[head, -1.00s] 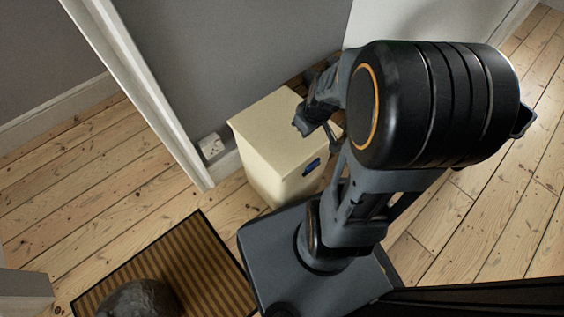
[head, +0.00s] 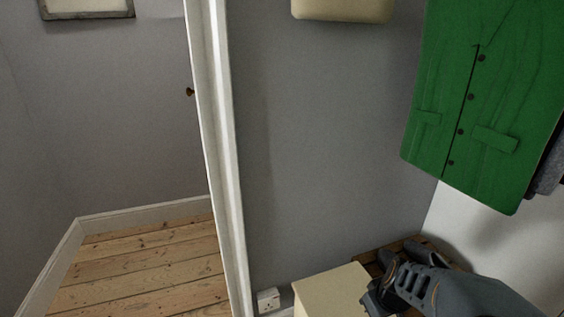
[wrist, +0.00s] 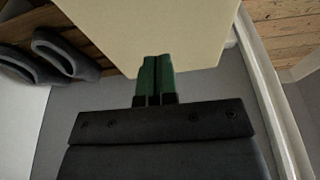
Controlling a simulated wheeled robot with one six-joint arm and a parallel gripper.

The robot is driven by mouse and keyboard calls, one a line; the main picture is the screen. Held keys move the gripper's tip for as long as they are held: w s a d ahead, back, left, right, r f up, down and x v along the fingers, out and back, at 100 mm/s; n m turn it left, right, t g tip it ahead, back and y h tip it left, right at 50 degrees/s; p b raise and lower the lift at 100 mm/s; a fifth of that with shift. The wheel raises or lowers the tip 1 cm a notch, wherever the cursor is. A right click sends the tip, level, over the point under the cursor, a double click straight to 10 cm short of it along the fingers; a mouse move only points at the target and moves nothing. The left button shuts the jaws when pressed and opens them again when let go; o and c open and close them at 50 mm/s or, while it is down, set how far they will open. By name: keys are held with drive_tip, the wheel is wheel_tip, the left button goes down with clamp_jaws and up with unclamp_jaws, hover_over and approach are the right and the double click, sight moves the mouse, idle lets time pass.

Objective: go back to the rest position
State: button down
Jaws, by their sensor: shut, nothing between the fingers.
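My gripper (wrist: 155,80) is shut and empty in the wrist view, its two green fingertips side by side. Behind the fingertips is the cream top of a box-like cabinet (wrist: 165,25). In the head view my gripper (head: 372,300) shows at the bottom right, beside the cream cabinet (head: 325,292). I cannot tell from these views how far the fingertips are from the cabinet.
A white door frame (head: 222,150) stands left of the cabinet, with floorboards (head: 145,268) beyond it. A white socket (head: 268,299) is low on the grey wall. A green jacket (head: 480,110) hangs at the right. A wooden rack (wrist: 45,30) with dark shoes (wrist: 65,55) is beside the cabinet.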

drive_tip(key=s+a+r+m+p, duration=0.1)
drive_tip(key=a+r+p, duration=0.1)
drive_tip(key=r+p, duration=0.8)
drive_tip(key=s+a+r+m+p, duration=0.1)
drive_tip(key=s+a+r+p, duration=0.1)
drive_tip(key=r+p, duration=0.8)
drive_tip(key=s+a+r+m+t+p, duration=0.1)
drive_tip(key=a+r+p, duration=0.2)
drive_tip(key=r+p, duration=0.7)
wheel_tip(320, 180, up, 13)
drive_tip(key=shift+s+a+f+h, duration=0.2)
drive_tip(key=shift+s+a+h, duration=0.1)
drive_tip(key=shift+s+h, duration=0.1)
